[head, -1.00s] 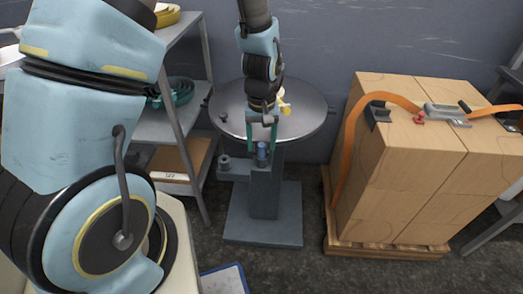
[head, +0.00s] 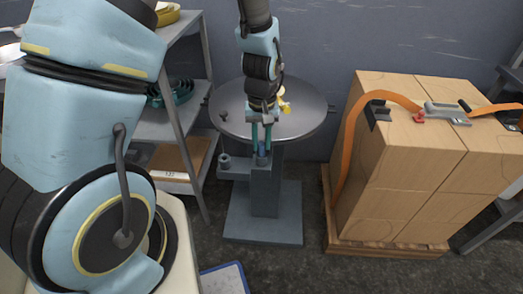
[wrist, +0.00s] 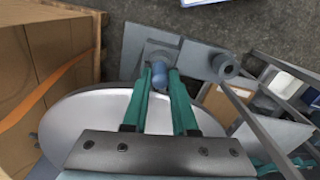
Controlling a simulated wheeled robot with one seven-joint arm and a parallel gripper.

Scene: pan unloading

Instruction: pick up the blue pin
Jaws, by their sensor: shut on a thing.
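The blue pin (head: 261,152) is upright at the top of a grey post (head: 264,190) in front of a round metal table. My gripper (head: 262,148) reaches down over it, with one green finger on each side. In the wrist view the blue pin (wrist: 159,76) is between the two fingertips of my gripper (wrist: 158,72), which are shut on it. The pin's lower end is hidden, so I cannot tell whether it is still seated in the post.
The round table (head: 302,122) is just behind the post, with a yellow item (head: 284,106) on it. A short grey peg (head: 225,162) stands on a side ledge to the left. Shelves (head: 180,125) are at left; strapped boxes (head: 415,165) on a pallet are at right.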

